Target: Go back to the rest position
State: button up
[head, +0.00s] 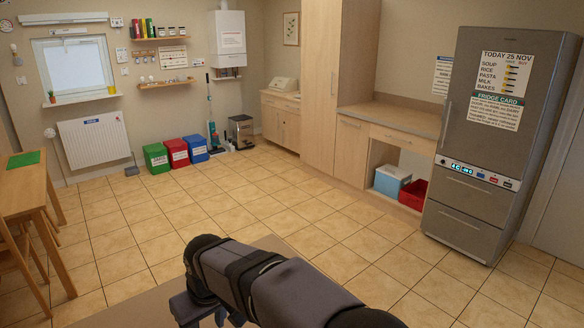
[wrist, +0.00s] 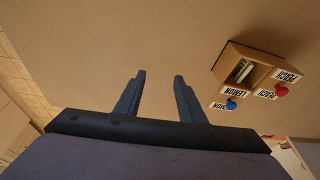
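My gripper (wrist: 158,95) shows in the wrist view with its two dark fingers apart and nothing between them. It points at a plain tan surface (wrist: 100,60). In the head view my dark arm reaches in from the bottom edge, and the gripper end at the lower middle is mostly hidden by the arm itself.
In the wrist view a small wooden box (wrist: 228,66) with labelled fronts and red and blue knobs lies right of my fingers. The head view shows a grey fridge (head: 497,140), a wooden table (head: 22,200), coloured bins (head: 157,157) and open tiled floor (head: 230,205).

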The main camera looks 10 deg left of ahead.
jog(key=s+d+f+m+h, duration=0.1)
jog(key=d+f+m, duration=0.15)
jog(key=d, duration=0.95)
jog(key=d+f+m+h, duration=0.1)
jog(key=d+m, duration=0.2)
jog(key=d, duration=0.9)
jog(key=s+d+f+m+g, duration=0.2)
jog(key=s+d+f+m, duration=0.2)
jog(key=s+d, duration=0.9)
jog(key=shift+d+f, duration=0.5)
jog(key=shift+f, duration=0.1)
